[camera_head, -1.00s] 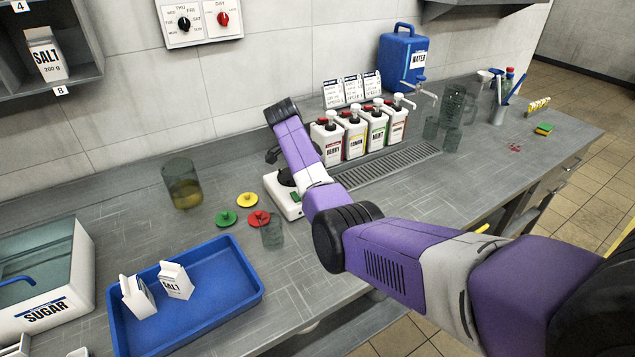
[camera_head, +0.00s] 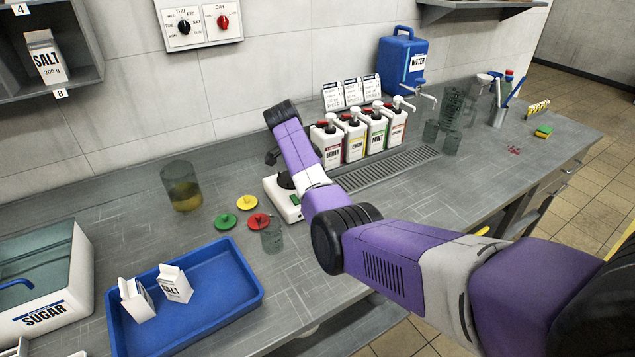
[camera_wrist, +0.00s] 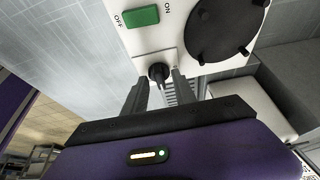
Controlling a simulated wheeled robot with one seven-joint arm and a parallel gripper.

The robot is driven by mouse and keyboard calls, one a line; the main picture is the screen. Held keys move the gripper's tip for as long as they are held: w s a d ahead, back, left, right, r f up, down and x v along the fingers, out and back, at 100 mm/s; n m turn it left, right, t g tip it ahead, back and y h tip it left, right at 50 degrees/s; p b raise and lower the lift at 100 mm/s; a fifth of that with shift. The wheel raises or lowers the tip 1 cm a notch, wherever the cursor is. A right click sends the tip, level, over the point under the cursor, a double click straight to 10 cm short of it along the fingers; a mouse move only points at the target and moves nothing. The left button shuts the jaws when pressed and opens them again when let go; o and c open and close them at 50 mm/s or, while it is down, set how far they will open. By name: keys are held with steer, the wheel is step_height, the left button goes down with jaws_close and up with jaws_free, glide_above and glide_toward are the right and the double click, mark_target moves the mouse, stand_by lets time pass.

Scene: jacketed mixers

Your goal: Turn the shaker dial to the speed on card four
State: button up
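The shaker (camera_head: 290,205) is a white unit on the counter, largely behind my arm in the head view. In the wrist view its green switch (camera_wrist: 142,16) lies between OFF and ON, beside a black round platform (camera_wrist: 222,28). The small black dial (camera_wrist: 158,73) is on the same face. My gripper (camera_wrist: 160,84) has one finger on each side of the dial, tips very close to it. I cannot tell whether they touch it. The dial's markings are hidden or too small. White cards (camera_head: 352,92) stand behind the pump bottles; their writing is unreadable and I cannot tell which is card four.
Pump bottles (camera_head: 355,142) stand right of the shaker. A glass (camera_head: 271,238) and coloured discs (camera_head: 247,202) lie close on its left. A beaker of yellowish liquid (camera_head: 182,186) and a blue tray (camera_head: 232,282) with salt cartons are further left. The right counter is partly clear.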

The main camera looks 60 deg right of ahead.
steer(key=v, duration=0.7)
steer(key=shift+r+b, duration=0.35)
steer(key=shift+r, duration=0.05)
